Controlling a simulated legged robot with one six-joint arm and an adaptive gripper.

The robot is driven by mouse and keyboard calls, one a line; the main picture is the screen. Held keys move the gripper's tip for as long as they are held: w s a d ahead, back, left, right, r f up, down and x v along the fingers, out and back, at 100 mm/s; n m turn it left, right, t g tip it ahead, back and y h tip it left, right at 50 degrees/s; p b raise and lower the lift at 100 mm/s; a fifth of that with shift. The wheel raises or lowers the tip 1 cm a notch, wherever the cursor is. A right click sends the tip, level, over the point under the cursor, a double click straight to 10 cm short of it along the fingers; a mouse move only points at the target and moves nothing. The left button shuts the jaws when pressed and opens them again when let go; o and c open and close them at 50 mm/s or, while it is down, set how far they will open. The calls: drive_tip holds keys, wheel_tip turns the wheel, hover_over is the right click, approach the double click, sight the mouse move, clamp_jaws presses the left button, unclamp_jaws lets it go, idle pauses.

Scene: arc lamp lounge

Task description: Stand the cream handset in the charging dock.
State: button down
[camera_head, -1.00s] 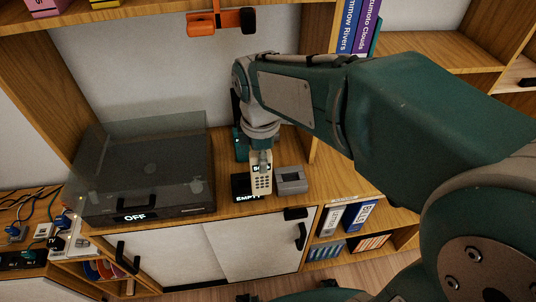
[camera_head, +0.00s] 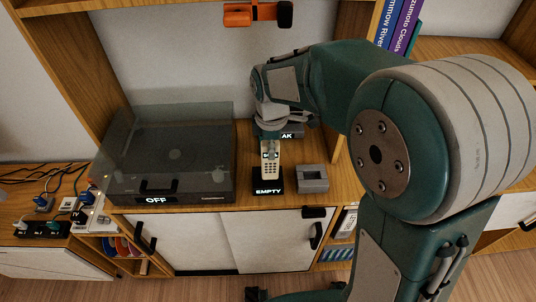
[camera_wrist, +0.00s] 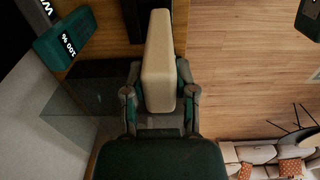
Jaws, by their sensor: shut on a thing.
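The cream handset (camera_head: 268,168) is upright, with its keypad facing the head camera. My gripper (camera_head: 270,152) is shut on its upper part. In the wrist view the handset (camera_wrist: 158,62) sits between the two fingers of my gripper (camera_wrist: 159,85). The black charging dock (camera_head: 267,188) stands on the cabinet top, with a lit label reading EMPTY. The handset's lower end is directly above or at the dock in the head view. I cannot tell whether they touch.
A grey box (camera_head: 312,178) stands close right of the dock. A record player (camera_head: 170,165) with a smoky lid and OFF label stands to the left. A dark box with a label partly reading AK (camera_head: 289,132) is behind my gripper. An orange bracket (camera_head: 257,14) hangs above.

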drive_tip(key=w+f, duration=0.2)
drive_tip(key=shift+w+a+f, duration=0.15)
drive_tip(key=shift+a+f, duration=0.15)
drive_tip(key=shift+f, duration=0.1)
wheel_tip(320, 180, down, 3)
drive_tip(key=shift+d+f, duration=0.1)
drive_tip(key=shift+c, duration=2.1)
unclamp_jaws()
wheel_tip(320, 180, up, 8)
drive_tip(key=s+d+r+m+t, duration=0.3)
drive_tip(key=s+d+r+m, duration=0.4)
drive_tip(key=s+r+m, duration=0.15)
drive_tip(key=s+d+m+t, duration=0.2)
drive_tip(key=s+d+m, duration=0.3)
drive_tip(key=s+m, duration=0.4)
drive_tip(key=shift+s+d+r+t, duration=0.3)
drive_tip(key=shift+s+d+r, duration=0.05)
drive_tip(key=shift+s, duration=1.35)
